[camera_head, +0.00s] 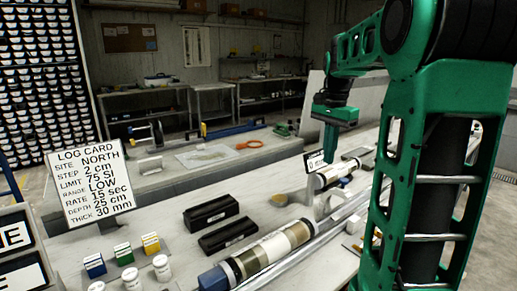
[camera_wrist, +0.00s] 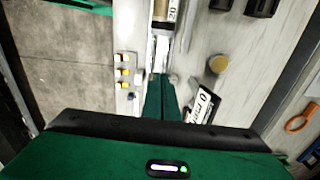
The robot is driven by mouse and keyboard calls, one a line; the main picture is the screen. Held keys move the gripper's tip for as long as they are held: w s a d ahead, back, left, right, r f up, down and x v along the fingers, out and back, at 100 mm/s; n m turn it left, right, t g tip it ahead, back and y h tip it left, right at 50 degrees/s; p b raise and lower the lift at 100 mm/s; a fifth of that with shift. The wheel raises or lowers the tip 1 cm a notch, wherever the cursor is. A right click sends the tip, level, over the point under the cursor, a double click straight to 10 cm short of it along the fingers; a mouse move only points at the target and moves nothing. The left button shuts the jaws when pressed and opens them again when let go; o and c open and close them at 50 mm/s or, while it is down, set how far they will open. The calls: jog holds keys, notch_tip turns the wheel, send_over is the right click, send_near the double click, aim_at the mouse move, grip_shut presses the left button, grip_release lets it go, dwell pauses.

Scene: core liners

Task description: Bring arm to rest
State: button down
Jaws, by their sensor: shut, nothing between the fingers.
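My arm is green and black and fills the right side of the head view, reaching back over the bench. My gripper (camera_head: 329,150) points down above the far part of the bench in the head view. In the wrist view its two green fingers (camera_wrist: 161,78) are together, with nothing between them. The display also shows next to the fingers in the wrist view (camera_wrist: 203,104). Whether the fingertips touch anything below cannot be told.
A longer striped core liner (camera_head: 265,253) with a blue end lies on the near bench beside metal rails. Two black trays (camera_head: 211,212), small coloured boxes (camera_head: 123,253), white jars (camera_head: 161,268) and a log card (camera_head: 91,185) stand to the left. A second bench (camera_head: 190,180) lies behind.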

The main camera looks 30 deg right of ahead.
jog(key=s+a+f+n, duration=0.5)
jog(key=s+a+f, duration=0.2)
jog(key=s, duration=0.4)
jog(key=s+a+f+n, duration=0.5)
jog(key=s+a+f, duration=0.2)
jog(key=s, duration=0.3)
jog(key=shift+s, duration=0.35)
jog(key=shift+a, duration=0.15)
